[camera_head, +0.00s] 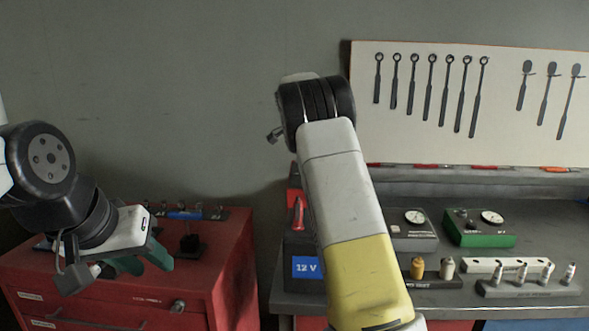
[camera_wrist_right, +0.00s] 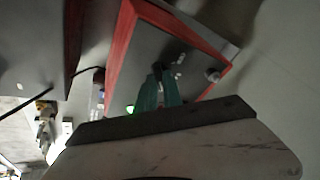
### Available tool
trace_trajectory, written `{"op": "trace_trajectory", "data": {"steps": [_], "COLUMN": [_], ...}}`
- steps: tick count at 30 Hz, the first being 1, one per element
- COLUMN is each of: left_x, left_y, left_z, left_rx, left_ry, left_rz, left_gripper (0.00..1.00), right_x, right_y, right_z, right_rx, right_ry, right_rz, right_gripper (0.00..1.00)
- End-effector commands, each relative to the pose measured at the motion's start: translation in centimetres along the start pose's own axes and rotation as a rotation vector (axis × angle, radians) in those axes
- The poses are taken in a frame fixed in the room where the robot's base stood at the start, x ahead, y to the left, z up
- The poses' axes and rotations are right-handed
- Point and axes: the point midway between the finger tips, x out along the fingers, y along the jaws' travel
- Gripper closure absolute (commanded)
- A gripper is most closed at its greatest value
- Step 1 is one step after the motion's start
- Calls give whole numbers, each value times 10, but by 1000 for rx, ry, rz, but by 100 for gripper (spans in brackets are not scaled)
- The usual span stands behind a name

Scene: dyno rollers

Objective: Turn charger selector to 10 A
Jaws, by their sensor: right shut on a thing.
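The charger (camera_wrist_right: 190,45) shows in the right wrist view as a grey face with a red border. A small dark knob, which looks like its selector (camera_wrist_right: 167,68), is at the tips of my right gripper (camera_wrist_right: 160,80). The green fingers are shut on it. Its pointer and scale markings are too dark and small to read. In the head view my right arm hides this gripper and most of the charger; a red part (camera_head: 296,208) shows left of the arm. My left gripper (camera_head: 145,262) is open and empty over the red cabinet, its fingers apart.
The red tool cabinet (camera_head: 232,272) stands at left with small items on top. A battery marked 12 V (camera_head: 305,268) stands on the grey workbench (camera_head: 450,305). Gauge boxes (camera_head: 480,235) and several small cylinders stand to the right. A tool board (camera_head: 430,150) hangs behind.

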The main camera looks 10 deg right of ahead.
Motion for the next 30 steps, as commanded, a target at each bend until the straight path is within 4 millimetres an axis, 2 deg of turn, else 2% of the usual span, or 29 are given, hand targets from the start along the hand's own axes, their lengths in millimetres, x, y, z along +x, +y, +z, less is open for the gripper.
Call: {"op": "trace_trajectory", "data": {"steps": [6,7,10,20,23,30], "left_x": [0,0,0,0,0,0], "left_y": [0,0,0,0,0,0], "left_z": [0,0,0,0,0,0], "left_rx": [0,0,0,0,0,0], "left_ry": [0,0,0,0,0,0], "left_rz": [0,0,0,0,0,0], "left_gripper": [64,64,64,64,64,64], "right_x": [0,0,0,-2,-11,-53], "right_y": [0,0,0,0,-1,-1], "right_z": [0,0,0,0,0,0], "right_rx": [2,2,1,0,0,0], "right_ry": [-1,-1,-1,0,0,-1], "right_rz": [-1,-1,-1,-1,-4,-5], "right_gripper": [100,85,67,67,67,67]}}
